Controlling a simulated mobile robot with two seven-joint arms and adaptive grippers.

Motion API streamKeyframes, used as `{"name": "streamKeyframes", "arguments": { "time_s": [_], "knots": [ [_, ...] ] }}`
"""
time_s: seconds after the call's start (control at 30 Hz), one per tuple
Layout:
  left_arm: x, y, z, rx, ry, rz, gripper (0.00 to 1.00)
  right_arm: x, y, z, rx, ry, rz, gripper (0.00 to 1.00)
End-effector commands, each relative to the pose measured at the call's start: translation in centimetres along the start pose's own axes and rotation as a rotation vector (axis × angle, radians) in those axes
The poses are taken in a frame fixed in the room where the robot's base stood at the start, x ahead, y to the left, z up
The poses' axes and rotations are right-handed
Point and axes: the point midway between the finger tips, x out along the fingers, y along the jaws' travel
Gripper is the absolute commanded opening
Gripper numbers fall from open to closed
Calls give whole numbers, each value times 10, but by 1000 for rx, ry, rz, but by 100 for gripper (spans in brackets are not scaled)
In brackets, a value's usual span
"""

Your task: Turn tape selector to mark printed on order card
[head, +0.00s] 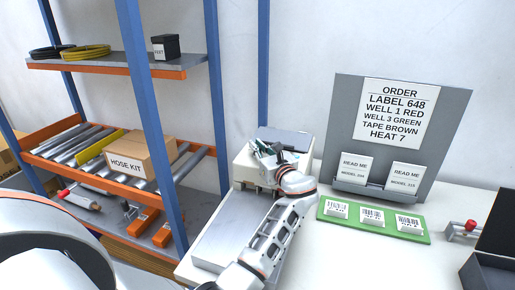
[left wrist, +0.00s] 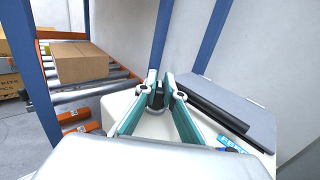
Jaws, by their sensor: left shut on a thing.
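The order card (head: 398,112) on the grey board reads label 648, well 1 red, well 3 green, tape brown, heat 7. My left gripper (head: 266,150) is at the white machine (head: 243,165) behind the metal plate. In the left wrist view my left gripper (left wrist: 160,85) has its teal fingers closed around a small dark knob (left wrist: 157,99) on the machine's white top, which appears to be the tape selector. The fingers cover much of it, and its marks and pointer cannot be read. My right gripper is out of view.
A grey lid (left wrist: 235,100) and dark roller lie beside the fingers. A green strip (head: 374,222) with label cards lies on the white table. A red-handled device (head: 467,229) stands at right. The blue-posted shelf (head: 150,130) holds a hose kit box (head: 130,157).

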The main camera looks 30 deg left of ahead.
Motion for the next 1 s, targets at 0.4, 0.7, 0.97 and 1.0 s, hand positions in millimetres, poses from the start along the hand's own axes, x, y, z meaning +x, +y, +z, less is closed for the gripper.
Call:
{"name": "streamKeyframes", "arguments": {
  "time_s": [0.4, 0.7, 0.97, 1.0],
  "knots": [
    [0, 0, -1, 1, 2, 2, 26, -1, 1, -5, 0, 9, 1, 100],
    [0, 0, -1, 1, 1, 1, 26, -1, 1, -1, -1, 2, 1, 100],
    [-30, 0, -2, 0, 3, -2, 26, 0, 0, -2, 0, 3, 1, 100],
    [-36, 0, -2, 1, 4, -1, 26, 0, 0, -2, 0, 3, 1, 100]
  ]
}}
